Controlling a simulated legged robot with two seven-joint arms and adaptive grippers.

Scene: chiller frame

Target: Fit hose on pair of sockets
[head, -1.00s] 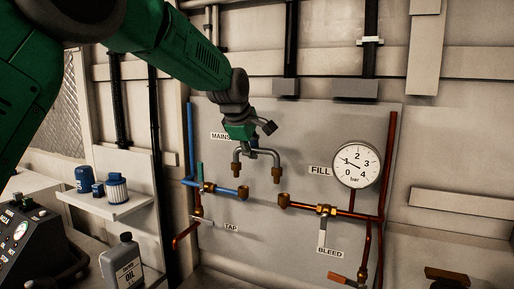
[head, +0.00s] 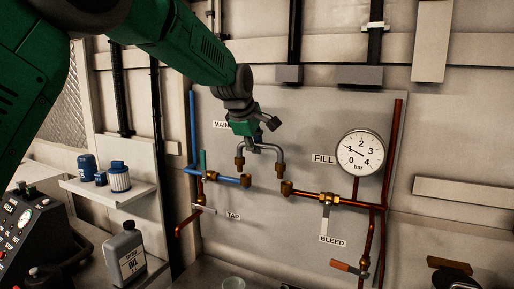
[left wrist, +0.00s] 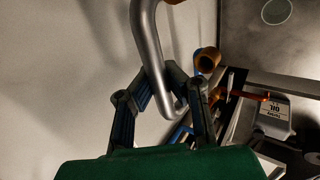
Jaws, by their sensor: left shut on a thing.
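The hose (head: 266,147) is a grey U-shaped tube with brass ends pointing down. My left gripper (head: 252,138) is shut on its upper bend. In the left wrist view, the fingers (left wrist: 165,92) close around the grey hose (left wrist: 146,35). One brass socket (head: 246,181) ends the blue pipe; the other socket (head: 286,188) ends the copper pipe. Both hose ends are above the sockets, apart from them, and slightly left of them in the head view. A brass fitting (left wrist: 207,60) shows in the left wrist view; I cannot tell which. My right gripper is not in view.
The panel (head: 300,130) carries the pipes, a pressure gauge (head: 359,154) and a yellow-brass valve (head: 329,199) at right. A shelf (head: 112,194) with blue filters and an oil bottle (head: 124,254) stand at left.

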